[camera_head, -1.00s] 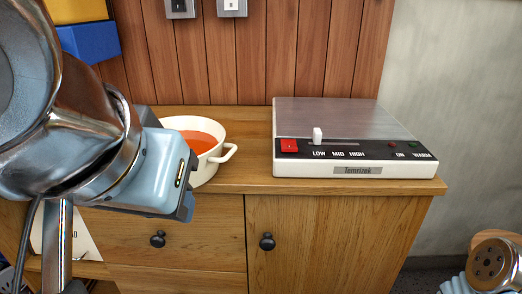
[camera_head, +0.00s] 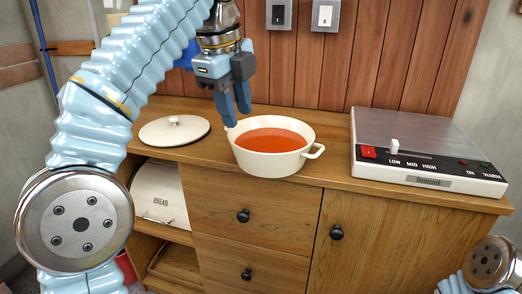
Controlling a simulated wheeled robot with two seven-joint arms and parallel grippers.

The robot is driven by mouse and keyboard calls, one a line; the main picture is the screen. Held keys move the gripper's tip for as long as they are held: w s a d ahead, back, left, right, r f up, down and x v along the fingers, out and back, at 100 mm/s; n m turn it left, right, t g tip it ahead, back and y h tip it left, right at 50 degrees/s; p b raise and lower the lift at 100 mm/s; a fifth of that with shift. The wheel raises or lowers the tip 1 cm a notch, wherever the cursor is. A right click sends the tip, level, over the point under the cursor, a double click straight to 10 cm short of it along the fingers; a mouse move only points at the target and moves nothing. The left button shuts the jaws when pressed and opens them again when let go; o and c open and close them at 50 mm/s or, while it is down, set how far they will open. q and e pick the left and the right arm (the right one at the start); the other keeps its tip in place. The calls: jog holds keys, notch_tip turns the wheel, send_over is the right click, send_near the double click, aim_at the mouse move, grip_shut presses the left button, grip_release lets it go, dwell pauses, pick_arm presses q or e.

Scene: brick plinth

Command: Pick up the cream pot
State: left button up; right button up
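The cream pot (camera_head: 268,162) stands on the wooden cabinet top, filled with orange-red soup (camera_head: 272,140). Its right handle (camera_head: 315,151) is clear to see; its left handle is mostly hidden behind my gripper's fingers. My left gripper (camera_head: 235,112) points down at the pot's left rear rim, with its blue fingertips at or just above the left handle. The fingers look close together, but I cannot tell whether they are closed on the handle. My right gripper is out of view; only a part of my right arm shows at the lower right.
A cream lid (camera_head: 174,130) lies left of the pot. A hot plate (camera_head: 425,150) with a red switch stands to the right, with bare wood between. A bread bin (camera_head: 160,193) sits on the shelf below. Wall switches (camera_head: 326,15) are behind.

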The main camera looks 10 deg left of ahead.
pick_arm(q)
jog(key=b, duration=0.1)
send_over(249, 162)
jog(key=s, duration=0.1)
jog(key=f, duration=0.6)
jog(key=shift+s+a+f, duration=0.2)
jog(key=shift+a+f, duration=0.1)
jog(key=shift+a, duration=0.1)
jog(key=b+x, duration=0.2)
jog(key=x, duration=0.4)
jog(key=shift+w+d, duration=0.1)
grip_shut()
jog(key=shift+r, duration=0.1)
dwell(0.3)
